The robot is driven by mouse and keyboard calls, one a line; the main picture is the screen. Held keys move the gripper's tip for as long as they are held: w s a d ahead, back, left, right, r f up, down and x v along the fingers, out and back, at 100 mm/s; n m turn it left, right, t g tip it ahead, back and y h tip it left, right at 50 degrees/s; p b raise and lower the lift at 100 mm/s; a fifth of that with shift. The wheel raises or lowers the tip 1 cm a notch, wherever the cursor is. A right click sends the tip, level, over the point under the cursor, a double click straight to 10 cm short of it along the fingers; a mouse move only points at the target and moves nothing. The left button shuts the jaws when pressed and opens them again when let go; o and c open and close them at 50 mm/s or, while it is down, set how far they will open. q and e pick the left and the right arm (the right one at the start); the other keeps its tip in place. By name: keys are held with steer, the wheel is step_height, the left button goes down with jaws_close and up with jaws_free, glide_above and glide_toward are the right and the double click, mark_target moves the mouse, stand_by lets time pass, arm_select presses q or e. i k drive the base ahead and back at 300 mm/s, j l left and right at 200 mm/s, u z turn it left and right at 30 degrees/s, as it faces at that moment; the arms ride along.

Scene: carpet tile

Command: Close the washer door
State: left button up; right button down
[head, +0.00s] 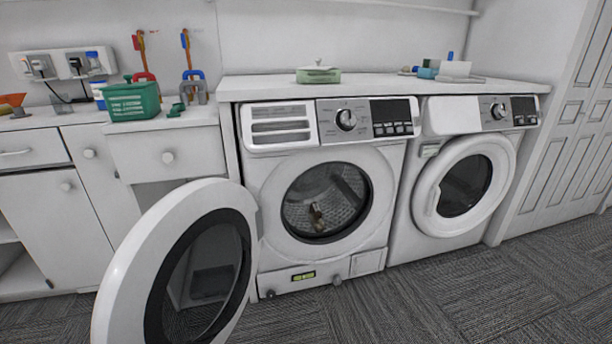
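The washer (268,258) stands under the counter in the middle, with its round drum opening facing me. Its white round door (140,265) with a dark glass window is swung wide open to the left, toward me. A small brownish item (317,215) lies inside the drum; I cannot tell what it is. Neither of my grippers is in view.
A second machine (403,235) to the right has its round door shut. White cabinets (55,225) stand left, behind the open door. A green box (132,101) and tools sit on the left counter. Grey carpet (400,300) in front is clear.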

mark_target(186, 273)
steer(key=l+u, duration=0.2)
steer(key=u, duration=0.2)
steer(key=l+u, duration=0.2)
steer(key=u, duration=0.2)
steer(key=k+l+u, duration=0.15)
steer(key=u, duration=0.2)
